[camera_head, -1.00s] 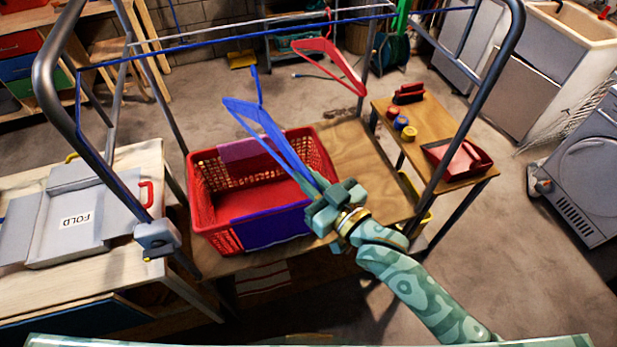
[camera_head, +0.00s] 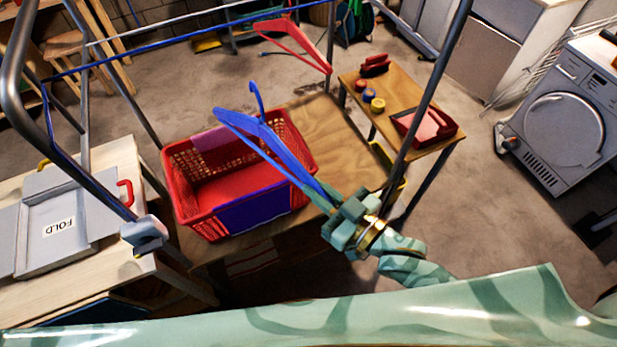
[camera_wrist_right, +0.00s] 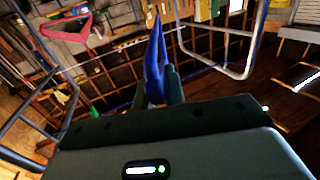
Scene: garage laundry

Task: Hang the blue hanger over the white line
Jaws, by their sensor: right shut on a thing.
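The blue hanger (camera_head: 262,133) is held out to the upper left by my right gripper (camera_head: 343,210), its hook up. In the head view it overlaps the red basket. My right gripper is shut on its near end. The hanger (camera_wrist_right: 154,65) also shows edge-on between the fingers of my right gripper (camera_wrist_right: 157,88) in the wrist view. The white line (camera_head: 150,28) runs across the rack top at the upper left, beyond the hanger and apart from it. A blue line (camera_head: 190,42) runs nearer, roughly alongside it. My left gripper is out of view.
A red hanger (camera_head: 297,42) hangs at the rack's far side. The metal rack frame (camera_head: 437,80) rises on both sides. The red basket (camera_head: 187,222) stands on a wooden board below. A folding board (camera_head: 60,225) lies left; a small table (camera_head: 350,95) stands right.

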